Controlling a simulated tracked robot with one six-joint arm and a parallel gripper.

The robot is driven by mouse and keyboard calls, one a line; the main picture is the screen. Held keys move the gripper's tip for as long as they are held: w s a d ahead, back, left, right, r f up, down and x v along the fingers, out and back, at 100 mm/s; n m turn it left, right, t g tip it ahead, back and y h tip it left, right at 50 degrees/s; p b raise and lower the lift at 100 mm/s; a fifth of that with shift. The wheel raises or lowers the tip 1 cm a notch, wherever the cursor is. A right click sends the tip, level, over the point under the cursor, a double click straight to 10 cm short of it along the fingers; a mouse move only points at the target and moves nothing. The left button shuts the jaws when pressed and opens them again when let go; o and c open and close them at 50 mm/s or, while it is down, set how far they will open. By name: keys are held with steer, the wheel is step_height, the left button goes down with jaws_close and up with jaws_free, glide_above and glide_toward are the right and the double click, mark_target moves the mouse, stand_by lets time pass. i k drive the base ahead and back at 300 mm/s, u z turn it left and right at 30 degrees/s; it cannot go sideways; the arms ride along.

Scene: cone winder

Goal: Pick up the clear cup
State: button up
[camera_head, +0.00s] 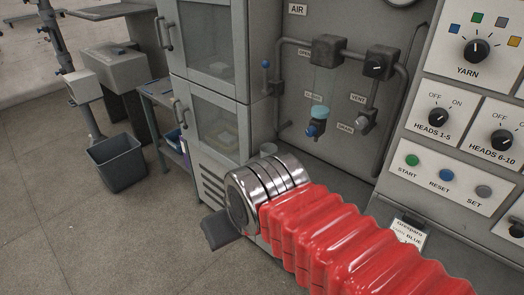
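My gripper (221,230) is at the lower middle, beyond the metal wrist and my red bellows-covered arm. Only a dark finger shows, pointing left and down. The rest of the gripper is hidden behind the wrist, so I cannot see whether it is open or shut.
A control panel (453,110) with knobs and buttons stands at right. A grey cabinet (216,80) stands behind. A bin (118,163) and a side table (160,97) stand at left. The floor at lower left is clear.

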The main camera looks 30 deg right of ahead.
mark_target(265, 149)
steer(key=z, duration=0.05)
steer(key=i, duration=0.95)
steer(key=z, duration=0.05)
